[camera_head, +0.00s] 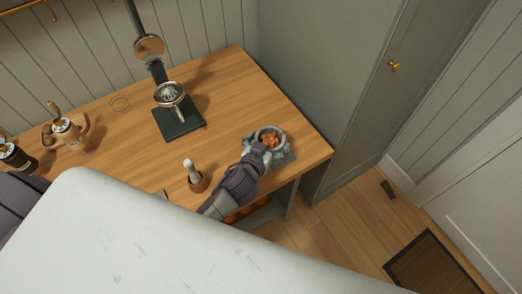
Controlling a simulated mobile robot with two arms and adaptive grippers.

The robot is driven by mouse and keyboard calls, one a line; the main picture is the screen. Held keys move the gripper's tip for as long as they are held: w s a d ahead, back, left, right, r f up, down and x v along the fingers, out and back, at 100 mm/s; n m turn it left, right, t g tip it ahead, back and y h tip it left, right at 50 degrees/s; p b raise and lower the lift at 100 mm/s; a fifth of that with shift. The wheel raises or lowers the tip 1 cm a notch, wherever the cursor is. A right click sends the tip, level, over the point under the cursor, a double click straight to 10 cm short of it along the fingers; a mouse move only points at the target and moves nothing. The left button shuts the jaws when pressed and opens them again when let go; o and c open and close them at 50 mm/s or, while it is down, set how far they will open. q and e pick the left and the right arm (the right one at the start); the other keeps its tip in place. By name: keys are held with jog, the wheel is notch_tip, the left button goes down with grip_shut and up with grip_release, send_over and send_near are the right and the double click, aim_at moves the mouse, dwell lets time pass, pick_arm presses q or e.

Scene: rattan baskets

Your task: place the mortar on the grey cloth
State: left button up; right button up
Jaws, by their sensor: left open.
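The mortar (279,133), a round grey bowl with orange-brown pieces in it, stands upright near the right end of the wooden table. The grey cloth (286,158) shows beneath it and at its front right side; the rest of the cloth is hidden by the bowl and my arm. My left gripper (258,147) is open at the near left rim of the mortar, its fingers close to the bowl. I cannot tell whether they touch it.
A small brown cup with a pale rod (197,181) stands left of my left arm. A dark juicer stand (178,120) is further back. The wooden table (235,85) is clear behind the mortar.

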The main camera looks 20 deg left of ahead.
pick_arm(q)
jog(key=b+v, duration=0.1)
jog(key=v, duration=1)
jog(key=shift+f, duration=0.1)
